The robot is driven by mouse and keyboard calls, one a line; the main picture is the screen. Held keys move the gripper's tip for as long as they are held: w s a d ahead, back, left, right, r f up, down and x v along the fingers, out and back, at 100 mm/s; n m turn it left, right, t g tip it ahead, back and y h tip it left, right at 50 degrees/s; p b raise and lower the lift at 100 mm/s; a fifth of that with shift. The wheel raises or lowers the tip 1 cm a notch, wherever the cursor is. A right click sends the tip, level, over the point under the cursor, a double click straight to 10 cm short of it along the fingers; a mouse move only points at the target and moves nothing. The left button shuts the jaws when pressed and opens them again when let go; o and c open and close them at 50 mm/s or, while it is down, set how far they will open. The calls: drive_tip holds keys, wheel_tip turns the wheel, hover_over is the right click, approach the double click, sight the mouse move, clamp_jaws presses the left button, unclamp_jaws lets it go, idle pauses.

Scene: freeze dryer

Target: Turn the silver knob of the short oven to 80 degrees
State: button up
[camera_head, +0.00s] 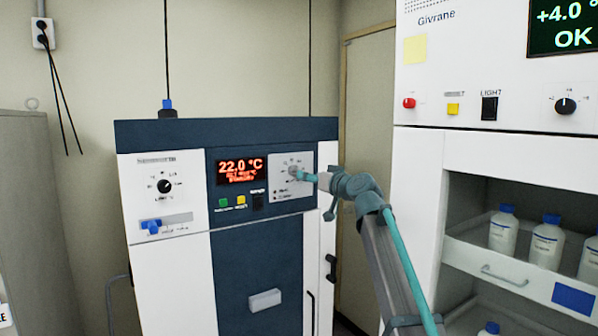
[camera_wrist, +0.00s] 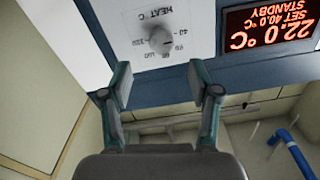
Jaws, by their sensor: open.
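The short oven (camera_head: 255,262) has a dark blue and white front. Its silver knob (camera_wrist: 158,40) sits on a pale panel marked "HEAT °C", upside down in the wrist view. Numbers ring the knob; its exact pointing is too small to tell. In the head view the knob (camera_head: 293,171) is partly covered by my gripper. The red display (camera_wrist: 268,28) reads 22.0 °C, SET 40.0 °C, STANDBY. My gripper (camera_wrist: 160,75) is open and empty, its fingertips apart, with the knob beyond the gap between them. Contact with the panel does not show.
A black dial (camera_head: 164,186) and a blue lever (camera_head: 152,227) are on the oven's left panel. Green and yellow buttons and a black switch lie under the display. A tall white cabinet (camera_head: 418,200) with bottles on shelves stands close on the right.

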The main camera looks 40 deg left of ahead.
sight(296, 172)
drive_tip(key=p+x, duration=0.2)
drive_tip(key=x, duration=0.5)
drive_tip(key=shift+a+p, duration=0.3)
drive_tip(key=c, duration=1.2)
